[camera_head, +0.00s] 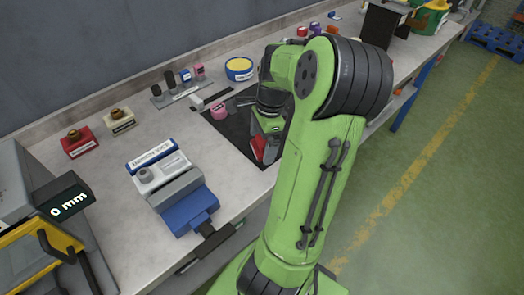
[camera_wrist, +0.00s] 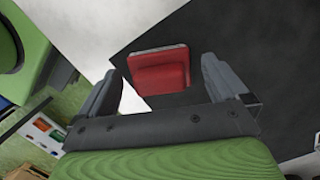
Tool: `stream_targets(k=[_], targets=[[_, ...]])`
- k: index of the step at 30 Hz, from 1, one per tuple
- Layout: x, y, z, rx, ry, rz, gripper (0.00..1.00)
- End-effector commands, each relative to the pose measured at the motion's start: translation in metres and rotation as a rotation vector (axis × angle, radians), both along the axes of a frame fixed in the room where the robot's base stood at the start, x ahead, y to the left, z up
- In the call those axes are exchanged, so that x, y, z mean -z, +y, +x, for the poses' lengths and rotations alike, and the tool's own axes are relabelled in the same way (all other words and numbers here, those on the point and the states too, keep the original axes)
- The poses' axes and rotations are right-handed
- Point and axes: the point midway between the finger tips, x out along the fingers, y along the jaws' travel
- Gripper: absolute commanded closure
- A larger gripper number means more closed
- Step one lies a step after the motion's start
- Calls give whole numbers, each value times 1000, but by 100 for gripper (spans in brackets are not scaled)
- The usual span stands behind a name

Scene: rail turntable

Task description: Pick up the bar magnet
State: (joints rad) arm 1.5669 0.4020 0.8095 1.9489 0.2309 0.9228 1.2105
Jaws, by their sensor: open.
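A red block with a thin grey edge (camera_wrist: 160,72), seemingly the bar magnet, lies on a black mat (camera_wrist: 245,65) in the wrist view. My gripper (camera_wrist: 162,76) is open, with one grey finger on each side of the block. A gap shows between the block and each finger, so it is not gripped. In the head view a red patch (camera_head: 258,148) shows at my gripper, over the black mat (camera_head: 238,128). My arm hides most of the gripper and part of the mat there.
A pink piece (camera_head: 220,111) sits on the mat's left part. A blue vise (camera_head: 186,205) stands front left, with red (camera_head: 79,143) and cream (camera_head: 119,121) knobbed blocks behind it. A yellow-topped round tin (camera_head: 239,68) is behind the mat. The bench edge drops to a green floor.

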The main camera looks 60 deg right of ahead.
Motion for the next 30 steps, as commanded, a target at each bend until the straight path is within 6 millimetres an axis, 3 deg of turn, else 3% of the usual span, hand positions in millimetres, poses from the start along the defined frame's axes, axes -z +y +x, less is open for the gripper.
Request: stream_targets(k=[8, 21, 26, 30], targets=[[5, 1, 1, 0, -1, -2, 2], [5, 1, 1, 0, -1, -2, 69], [4, 1, 1, 0, -1, -2, 69], [-16, 0, 1, 0, -2, -6, 69]])
